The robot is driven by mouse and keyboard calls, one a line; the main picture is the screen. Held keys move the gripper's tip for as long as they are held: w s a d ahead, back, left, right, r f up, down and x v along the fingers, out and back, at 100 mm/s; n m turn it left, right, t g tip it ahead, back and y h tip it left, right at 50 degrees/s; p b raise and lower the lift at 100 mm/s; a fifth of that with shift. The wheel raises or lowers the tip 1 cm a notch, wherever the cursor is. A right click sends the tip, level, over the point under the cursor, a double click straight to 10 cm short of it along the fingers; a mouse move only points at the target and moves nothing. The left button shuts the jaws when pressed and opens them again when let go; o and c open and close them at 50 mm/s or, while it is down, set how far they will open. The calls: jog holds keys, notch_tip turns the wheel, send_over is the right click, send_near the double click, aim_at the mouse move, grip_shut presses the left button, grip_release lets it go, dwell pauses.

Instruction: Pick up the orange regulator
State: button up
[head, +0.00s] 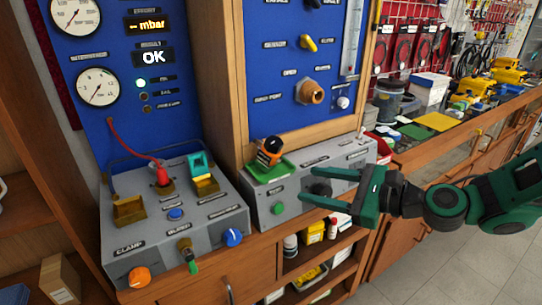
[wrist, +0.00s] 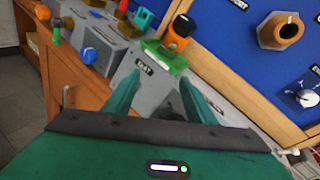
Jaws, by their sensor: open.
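The orange regulator (head: 269,150), with a dark top, stands in a small green tray (head: 273,171) on the right grey control box, below the blue panel. In the wrist view the regulator (wrist: 180,34) shows beyond the fingers, with the green tray (wrist: 165,57) beneath it. My gripper (head: 310,184) is open and empty, reaching in from the right over the front of that box. In the wrist view its two green fingers (wrist: 160,98) point toward the tray and regulator, with a gap between them. The fingers are apart from the regulator.
The left grey box (head: 175,232) carries knobs, a red-hosed fitting and a teal part (head: 201,166) in a brass holder. A brass port (head: 310,92) juts from the blue panel above the right box. Shelves with bottles lie below; a cluttered wooden counter (head: 440,150) runs to the right.

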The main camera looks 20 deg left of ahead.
aim_at(269, 152)
jog(key=a+r+m, duration=0.1)
jog(key=a, duration=0.1)
jog(key=w+a+r+m+y, duration=0.1)
jog(key=a+m, duration=0.1)
jog(key=w+a+r+m+t+y, duration=0.1)
jog(key=a+r, duration=0.1)
jog(key=a, duration=0.1)
jog(key=shift+a, duration=0.1)
jog(key=shift+x, duration=3.15)
jog(key=shift+w+r, duration=0.1)
jog(key=shift+w, duration=0.05)
jog(key=shift+c, duration=0.6)
jog(key=shift+r, duration=0.1)
grip_shut()
